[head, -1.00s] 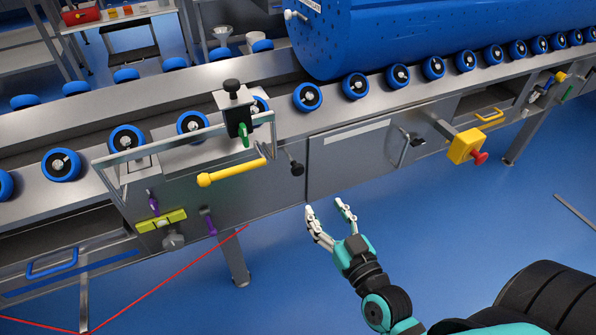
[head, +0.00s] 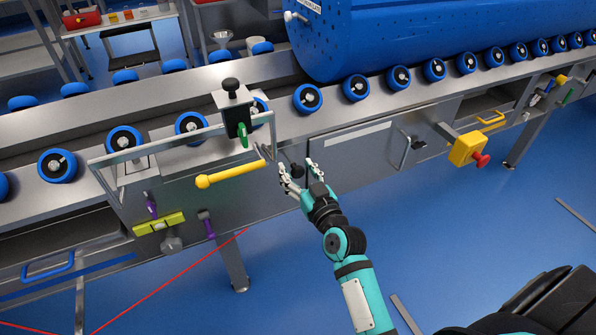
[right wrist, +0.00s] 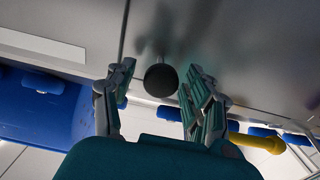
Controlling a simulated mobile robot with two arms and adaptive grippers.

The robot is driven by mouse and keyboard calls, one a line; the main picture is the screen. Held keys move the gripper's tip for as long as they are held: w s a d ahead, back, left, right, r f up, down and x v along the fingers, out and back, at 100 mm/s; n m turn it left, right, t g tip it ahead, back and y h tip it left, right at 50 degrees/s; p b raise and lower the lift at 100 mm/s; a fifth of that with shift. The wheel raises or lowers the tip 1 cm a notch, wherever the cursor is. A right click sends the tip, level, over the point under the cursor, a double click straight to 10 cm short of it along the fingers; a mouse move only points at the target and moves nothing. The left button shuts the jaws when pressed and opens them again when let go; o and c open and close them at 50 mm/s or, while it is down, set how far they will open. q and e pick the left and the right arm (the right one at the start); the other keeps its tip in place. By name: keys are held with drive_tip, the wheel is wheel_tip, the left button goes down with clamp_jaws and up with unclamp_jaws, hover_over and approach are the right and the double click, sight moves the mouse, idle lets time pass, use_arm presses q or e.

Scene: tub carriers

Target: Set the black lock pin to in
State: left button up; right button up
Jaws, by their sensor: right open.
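A round black knob (head: 296,171) on a short stem sticks out of the front panel below the roller conveyor; I take it as the black lock pin. My right gripper (head: 297,165) is open in front of it, one finger to each side. In the right wrist view the black knob (right wrist: 161,80) sits between the spread fingertips (right wrist: 160,70), with gaps on both sides. How deep the pin sits in the panel cannot be told. My left gripper is not in view.
A yellow handle (head: 231,174) projects just left of my right gripper. A black-topped block with a green tab (head: 243,134) stands above it. A metal lever (head: 411,146) and a yellow box with a red button (head: 467,148) are to the right. A blue drum (head: 400,35) lies on the rollers.

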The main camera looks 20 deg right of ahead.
clamp_jaws()
idle(0.4)
drive_tip(key=shift+w+r+p, duration=0.15)
drive_tip(key=shift+w+p, duration=0.35)
drive_tip(key=shift+w, duration=0.5)
drive_tip(key=shift+w+f, duration=0.2)
drive_tip(key=shift+w, duration=0.1)
unclamp_jaws()
